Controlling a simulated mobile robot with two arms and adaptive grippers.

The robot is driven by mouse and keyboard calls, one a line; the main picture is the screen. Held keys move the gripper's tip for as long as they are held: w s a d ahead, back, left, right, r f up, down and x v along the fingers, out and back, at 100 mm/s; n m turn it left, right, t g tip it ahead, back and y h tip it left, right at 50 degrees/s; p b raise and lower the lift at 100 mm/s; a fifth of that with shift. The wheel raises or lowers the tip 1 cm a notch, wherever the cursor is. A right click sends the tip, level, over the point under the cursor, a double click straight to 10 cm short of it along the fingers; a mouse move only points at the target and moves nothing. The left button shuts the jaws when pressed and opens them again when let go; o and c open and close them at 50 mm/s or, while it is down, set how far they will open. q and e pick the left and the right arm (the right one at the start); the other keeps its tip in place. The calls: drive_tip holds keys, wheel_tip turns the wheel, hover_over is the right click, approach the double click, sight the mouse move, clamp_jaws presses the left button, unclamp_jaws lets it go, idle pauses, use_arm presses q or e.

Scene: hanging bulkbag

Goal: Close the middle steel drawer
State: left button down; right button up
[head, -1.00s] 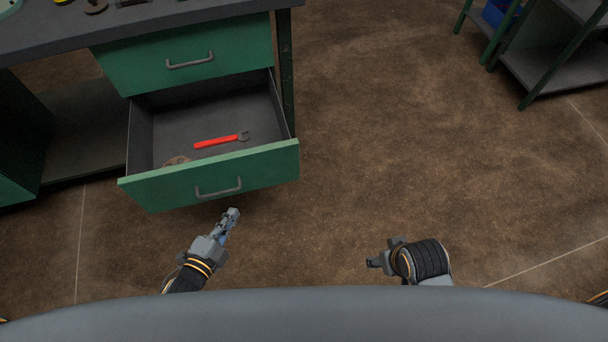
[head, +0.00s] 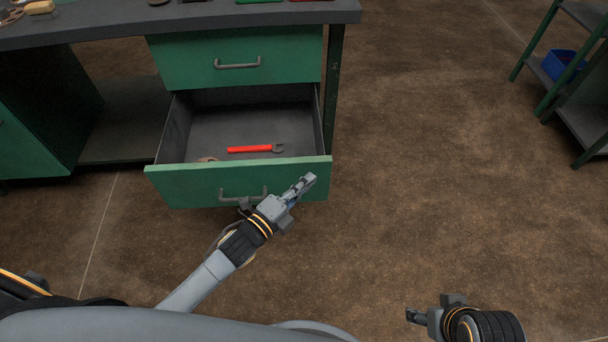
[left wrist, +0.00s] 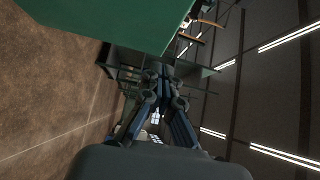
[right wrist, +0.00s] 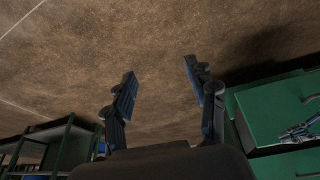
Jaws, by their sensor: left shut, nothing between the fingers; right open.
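The open drawer (head: 300,171) has a green front with a grey bar handle (head: 243,193) and stands pulled out below a shut green drawer (head: 195,57). A red wrench (head: 252,149) and a partly hidden brownish round item (head: 207,159) lie inside it. My left gripper (head: 307,181) is shut and empty, in front of the right part of the drawer front; whether it touches is unclear. It also shows shut in the left wrist view (left wrist: 162,72). My right gripper (head: 412,315) is low at the right, away from the drawer, and open in the right wrist view (right wrist: 157,68).
The dark workbench top (head: 110,27) holds several items above the drawers. A shelf rack (head: 590,125) with a blue bin (head: 562,64) stands at the far right. The brown floor (head: 430,170) between the bench and rack is clear.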

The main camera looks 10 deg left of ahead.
sight(314, 164)
use_arm(q)
drive_tip(key=shift+w+a, duration=0.25)
drive_tip(key=shift+w, duration=0.45)
drive_tip(key=shift+w+a, duration=0.25)
drive_tip(key=shift+w, duration=0.4)
use_arm(e)
drive_tip(key=shift+w+a+r+t, duration=0.1)
drive_tip(key=shift+w+a+t, duration=0.2)
drive_tip(key=shift+w, duration=0.35)
drive_tip(key=shift+w+a+r+t, duration=0.1)
drive_tip(key=shift+w+t, duration=0.3)
drive_tip(key=shift+w, duration=0.2)
use_arm(q)
drive_tip(key=shift+w, duration=0.1)
